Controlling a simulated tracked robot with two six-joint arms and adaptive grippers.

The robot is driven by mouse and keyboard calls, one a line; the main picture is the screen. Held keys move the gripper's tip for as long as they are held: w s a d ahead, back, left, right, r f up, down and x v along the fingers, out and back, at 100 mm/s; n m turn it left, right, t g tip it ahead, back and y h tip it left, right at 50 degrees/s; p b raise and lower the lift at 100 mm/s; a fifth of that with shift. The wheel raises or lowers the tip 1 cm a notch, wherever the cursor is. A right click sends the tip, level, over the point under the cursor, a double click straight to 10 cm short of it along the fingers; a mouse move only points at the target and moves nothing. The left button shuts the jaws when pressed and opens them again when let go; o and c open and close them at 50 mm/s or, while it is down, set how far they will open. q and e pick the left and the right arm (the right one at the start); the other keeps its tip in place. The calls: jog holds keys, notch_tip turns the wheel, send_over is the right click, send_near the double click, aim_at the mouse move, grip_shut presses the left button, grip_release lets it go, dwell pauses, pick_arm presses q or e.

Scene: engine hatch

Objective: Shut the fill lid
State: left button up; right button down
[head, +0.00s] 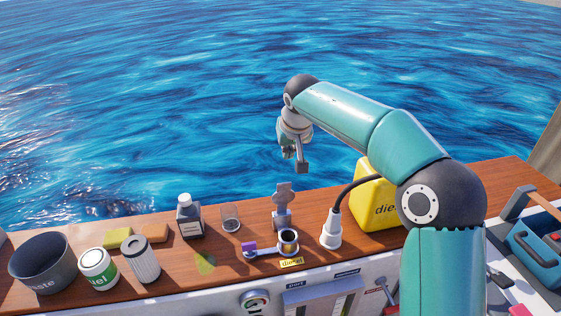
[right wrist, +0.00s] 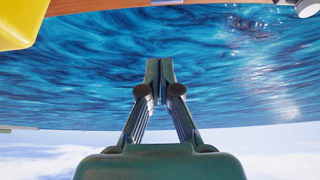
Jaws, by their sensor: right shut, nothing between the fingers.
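The fill opening (head: 288,237), a dark round neck with a pale rim, stands on the wooden counter behind a yellow diesel label (head: 291,263). A grey upright plate that looks like the fill lid (head: 283,194) stands raised just behind the neck, so the opening is uncovered. My right gripper (head: 302,166) hangs above and slightly right of this plate, apart from it. In the right wrist view its fingers (right wrist: 158,76) are together with nothing between them. My left gripper is not in view.
A white nozzle (head: 331,230) with a dark hose and a yellow diesel can (head: 373,200) stand right of the neck. A purple-tipped grey piece (head: 249,247) lies left. A glass (head: 231,218), a bottle (head: 188,216) and a waste bin (head: 43,268) stand farther left. Water lies beyond.

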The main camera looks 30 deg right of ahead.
aim_at(283, 188)
jog(key=f, duration=0.2)
jog(key=w+f, duration=0.1)
jog(key=f, duration=0.2)
jog(key=f+p, duration=0.1)
jog(key=f, duration=0.2)
jog(key=shift+w+a+f, duration=0.15)
jog(key=shift+w+a, duration=0.25)
jog(key=shift+s+a+f, duration=0.15)
jog(key=shift+s+f, duration=0.05)
jog(key=shift+s, duration=0.15)
